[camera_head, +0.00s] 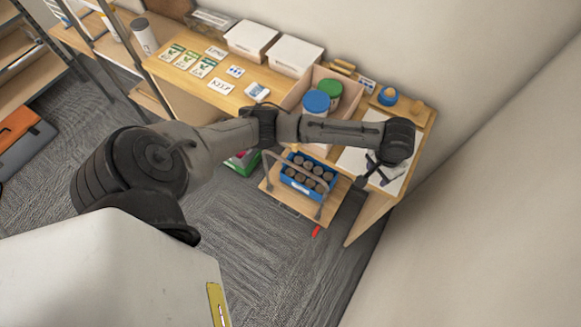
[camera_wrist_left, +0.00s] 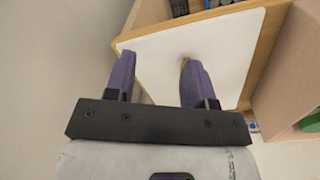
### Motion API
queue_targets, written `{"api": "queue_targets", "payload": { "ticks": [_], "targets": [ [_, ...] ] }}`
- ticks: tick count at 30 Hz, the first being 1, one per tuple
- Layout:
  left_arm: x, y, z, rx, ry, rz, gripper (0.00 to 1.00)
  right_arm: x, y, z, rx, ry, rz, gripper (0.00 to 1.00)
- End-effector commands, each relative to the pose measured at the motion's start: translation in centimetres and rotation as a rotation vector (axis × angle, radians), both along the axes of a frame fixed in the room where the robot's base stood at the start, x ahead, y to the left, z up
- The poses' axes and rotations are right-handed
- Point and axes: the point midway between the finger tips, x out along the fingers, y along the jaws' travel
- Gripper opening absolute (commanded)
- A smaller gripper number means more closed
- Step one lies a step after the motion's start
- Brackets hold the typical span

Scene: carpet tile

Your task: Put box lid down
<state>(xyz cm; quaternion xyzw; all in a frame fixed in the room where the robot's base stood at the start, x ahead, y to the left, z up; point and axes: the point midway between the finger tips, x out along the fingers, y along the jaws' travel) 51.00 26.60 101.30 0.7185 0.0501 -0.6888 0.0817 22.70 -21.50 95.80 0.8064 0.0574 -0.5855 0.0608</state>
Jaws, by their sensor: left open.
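A flat white panel (camera_head: 357,161) lies on the right end of the wooden desk; it fills the middle of the left wrist view (camera_wrist_left: 225,45). I cannot tell whether it is the box lid. My left gripper (camera_head: 372,172) is over this panel, pointing down. In the wrist view its two purple fingers (camera_wrist_left: 155,85) are spread apart with nothing clearly held between them. An open pale pink box (camera_head: 348,77) stands on the desk beside the panel, holding a blue-topped jar (camera_head: 316,101) and a green-topped jar (camera_head: 330,87). My right gripper is out of view.
Two white boxes (camera_head: 293,56) and several cards (camera_head: 203,67) are on the desk. A blue crate (camera_head: 290,178) of dark cylinders sits on a lower shelf. A wall (camera_head: 490,165) closes off the right side. The carpet (camera_head: 262,240) in front is mostly clear.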

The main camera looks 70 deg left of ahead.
Motion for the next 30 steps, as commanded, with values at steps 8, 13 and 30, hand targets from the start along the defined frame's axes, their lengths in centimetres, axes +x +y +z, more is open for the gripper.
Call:
{"api": "queue_targets", "payload": {
  "ticks": [8, 13, 30],
  "targets": [
    [-11.0, -8.1, -6.2, -0.103, -0.140, -0.290, 0.50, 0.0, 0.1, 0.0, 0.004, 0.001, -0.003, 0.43],
    [-17.4, -9.0, -7.0, -0.099, -0.228, -0.346, 0.50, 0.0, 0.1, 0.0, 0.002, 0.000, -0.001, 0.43],
    [-28.2, -4.8, -5.5, 0.085, -0.275, -0.347, 0.50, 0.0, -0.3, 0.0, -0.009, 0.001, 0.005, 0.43]
  ]
}}
